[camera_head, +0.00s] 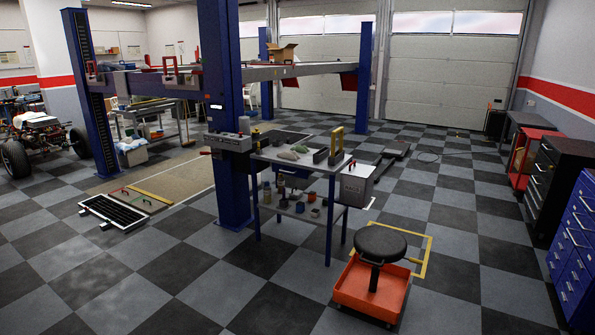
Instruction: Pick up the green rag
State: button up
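A small crumpled grey-green cloth (288,155), which looks like the green rag, lies on the top of a metal work table (262,157) in the middle of the head view. A paler crumpled piece (301,148) lies just behind it to the right; at this size I cannot tell for certain which is the green rag. My gripper and arm are not in view.
A blue lift post (233,195) stands against the table's left side. A black stool (380,243) and an orange wheeled tray (369,294) stand in front on the right. A blue drawer cabinet (577,250) is at the far right. The checkered floor at front left is clear.

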aim_at(299, 148)
jog(key=i+j+u, duration=0.1)
jog(key=i+u, duration=0.4)
jog(key=i, duration=2.05)
jog(key=i+z, duration=0.1)
jog(key=i, duration=0.65)
jog(key=i+j, duration=0.1)
jog(key=i, duration=0.65)
jog(key=i+j+z, duration=0.15)
jog(key=i, duration=0.6)
jog(key=i+j+z, duration=0.1)
jog(key=i, duration=0.65)
jog(key=i+j+z, duration=0.1)
jog(key=i, duration=0.4)
jog(key=i+j+z, duration=0.1)
jog(key=i, duration=0.4)
